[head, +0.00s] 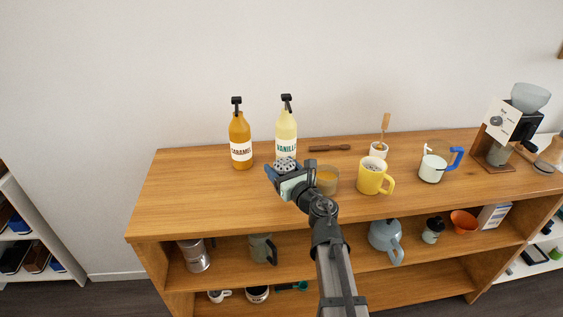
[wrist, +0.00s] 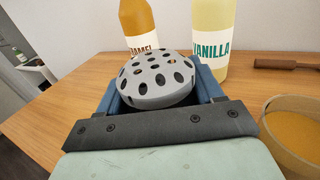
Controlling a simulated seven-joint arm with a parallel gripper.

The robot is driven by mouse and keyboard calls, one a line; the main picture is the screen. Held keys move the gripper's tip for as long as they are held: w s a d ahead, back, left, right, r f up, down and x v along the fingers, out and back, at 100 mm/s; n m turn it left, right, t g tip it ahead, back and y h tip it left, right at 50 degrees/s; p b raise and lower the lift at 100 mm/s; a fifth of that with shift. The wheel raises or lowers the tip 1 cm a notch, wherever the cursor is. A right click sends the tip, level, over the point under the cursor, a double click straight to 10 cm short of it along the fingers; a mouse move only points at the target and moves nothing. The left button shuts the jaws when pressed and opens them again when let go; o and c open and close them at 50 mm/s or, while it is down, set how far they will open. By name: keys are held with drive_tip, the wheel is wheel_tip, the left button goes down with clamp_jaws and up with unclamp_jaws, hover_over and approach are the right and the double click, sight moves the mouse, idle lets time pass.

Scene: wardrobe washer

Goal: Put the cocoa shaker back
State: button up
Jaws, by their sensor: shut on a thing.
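The cocoa shaker (head: 286,163) shows as a grey domed lid full of dark holes, and it also shows in the wrist view (wrist: 158,80). My gripper (head: 287,171) is shut on it, with a blue finger on each side of the lid in the wrist view (wrist: 158,97). The shaker's body is hidden by the gripper. It is held in front of the vanilla bottle (head: 286,133), over the wooden counter. I cannot tell how high above the counter it is.
A caramel bottle (head: 240,140) stands left of the vanilla bottle. A glass of orange-brown contents (head: 328,183) is close right of my gripper. A yellow mug (head: 372,177), a pitcher (head: 432,168) and a grinder (head: 513,125) stand further right. The counter's left part (head: 185,195) is clear.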

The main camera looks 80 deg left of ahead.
drive_tip(key=shift+f, duration=1.85)
drive_tip(key=shift+f, duration=0.35)
drive_tip(key=o, duration=1.2)
drive_tip(key=shift+o, duration=0.5)
drive_tip(key=v, duration=1.4)
drive_tip(key=shift+a, duration=0.1)
